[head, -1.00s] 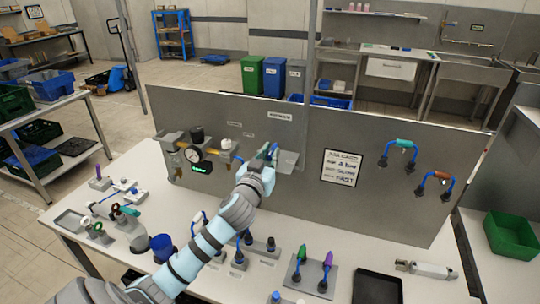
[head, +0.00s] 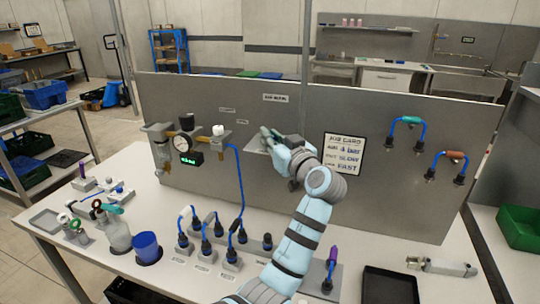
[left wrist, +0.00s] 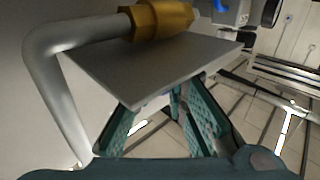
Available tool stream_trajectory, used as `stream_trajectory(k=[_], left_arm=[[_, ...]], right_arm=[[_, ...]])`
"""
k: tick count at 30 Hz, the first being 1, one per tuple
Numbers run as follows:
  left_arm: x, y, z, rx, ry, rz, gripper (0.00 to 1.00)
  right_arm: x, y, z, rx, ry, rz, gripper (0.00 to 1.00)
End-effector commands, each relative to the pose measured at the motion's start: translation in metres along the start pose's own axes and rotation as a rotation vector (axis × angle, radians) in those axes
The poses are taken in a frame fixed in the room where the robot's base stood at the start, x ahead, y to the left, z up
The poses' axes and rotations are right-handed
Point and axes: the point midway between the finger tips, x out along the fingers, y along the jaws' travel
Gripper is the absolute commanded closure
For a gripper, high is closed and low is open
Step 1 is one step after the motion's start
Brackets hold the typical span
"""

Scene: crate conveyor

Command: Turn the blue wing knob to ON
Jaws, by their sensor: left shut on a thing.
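My left gripper (head: 270,138) reaches across the table to the grey panel (head: 400,205), beside a small grey plate (head: 256,145) that juts from the panel. In the left wrist view its teal fingers (left wrist: 183,95) close in just past the edge of the plate (left wrist: 150,70). A small patch of blue, the blue wing knob (left wrist: 195,86), shows between the fingertips. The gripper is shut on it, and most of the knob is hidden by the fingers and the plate. Its ON mark and its angle cannot be read. My right gripper is out of view.
A brass fitting (left wrist: 160,18) on a bent grey pipe (left wrist: 42,75) lies close above the plate. A gauge (head: 182,144) and a blue hose (head: 239,185) are left of the gripper. A sign (head: 344,155) hangs to its right. Hose plugs stand on the table below.

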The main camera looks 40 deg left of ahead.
Motion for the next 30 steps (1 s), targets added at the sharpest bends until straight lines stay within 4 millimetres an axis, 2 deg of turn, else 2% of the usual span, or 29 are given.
stream_trajectory(k=[1,9,24,25,27,28,30], left_arm=[[0.0,0.002,0.005,-0.003,0.0,-0.023,1.0],[0.0,0.004,0.002,-0.002,0.0,-0.121,1.0],[0.001,0.003,-0.001,-0.001,0.0,-0.145,1.0],[0.001,0.003,-0.001,-0.002,0.0,-0.145,0.85],[0.001,0.003,-0.001,-0.001,0.0,-0.145,0.74],[0.001,0.003,-0.001,-0.001,0.0,-0.145,0.69],[0.001,0.003,-0.001,-0.001,0.0,-0.145,0.68]], right_arm=[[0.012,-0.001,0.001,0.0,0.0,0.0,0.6],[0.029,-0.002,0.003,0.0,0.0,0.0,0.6],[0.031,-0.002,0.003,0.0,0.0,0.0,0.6],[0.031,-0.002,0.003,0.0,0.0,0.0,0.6],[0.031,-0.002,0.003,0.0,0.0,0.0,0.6],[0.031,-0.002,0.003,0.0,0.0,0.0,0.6],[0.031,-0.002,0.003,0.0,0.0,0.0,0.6]])
